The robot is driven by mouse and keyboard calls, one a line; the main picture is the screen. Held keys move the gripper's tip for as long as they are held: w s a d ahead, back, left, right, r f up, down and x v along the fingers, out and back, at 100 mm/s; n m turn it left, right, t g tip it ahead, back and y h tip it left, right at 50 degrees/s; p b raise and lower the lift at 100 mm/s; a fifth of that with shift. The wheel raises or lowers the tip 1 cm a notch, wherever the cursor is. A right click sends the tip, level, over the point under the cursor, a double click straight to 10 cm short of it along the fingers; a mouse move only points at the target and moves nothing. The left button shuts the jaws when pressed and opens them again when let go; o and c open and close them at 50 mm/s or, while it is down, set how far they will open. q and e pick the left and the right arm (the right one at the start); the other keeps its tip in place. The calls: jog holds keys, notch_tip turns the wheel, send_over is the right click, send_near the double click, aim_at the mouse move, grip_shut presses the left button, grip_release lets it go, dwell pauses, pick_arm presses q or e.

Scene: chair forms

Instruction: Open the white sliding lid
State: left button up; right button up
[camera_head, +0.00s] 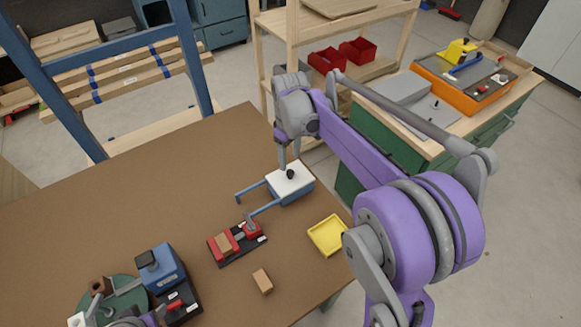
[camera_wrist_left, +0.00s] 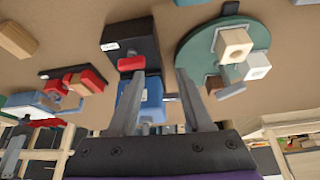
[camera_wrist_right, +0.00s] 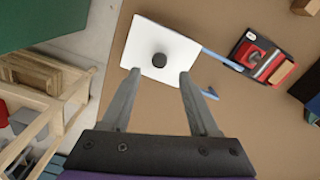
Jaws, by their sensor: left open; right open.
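The white sliding lid (camera_head: 290,179) with a dark round knob (camera_head: 290,174) lies on top of a blue box (camera_head: 291,195) with two blue rails reaching left, on the brown table. In the right wrist view the white lid (camera_wrist_right: 153,50) and its knob (camera_wrist_right: 159,60) lie just beyond the fingertips. My right gripper (camera_head: 289,166) is open at the lid's far edge; its fingers (camera_wrist_right: 158,75) are spread, with nothing between them. My left gripper (camera_wrist_left: 155,75) is open and empty, near a blue block device and a green round base, away from the lid.
A red vise (camera_head: 237,243) on a dark base, a wooden block (camera_head: 263,281) and a yellow tray (camera_head: 327,236) lie near the box. A blue device (camera_head: 161,268) and a green disc (camera_head: 92,302) stand at lower left. The table's middle left is clear.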

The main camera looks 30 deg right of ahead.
aim_at(290, 172)
notch_tip(290, 172, down, 5)
jog(key=shift+f, duration=0.15)
grip_shut()
dwell(0.4)
dwell(1.1)
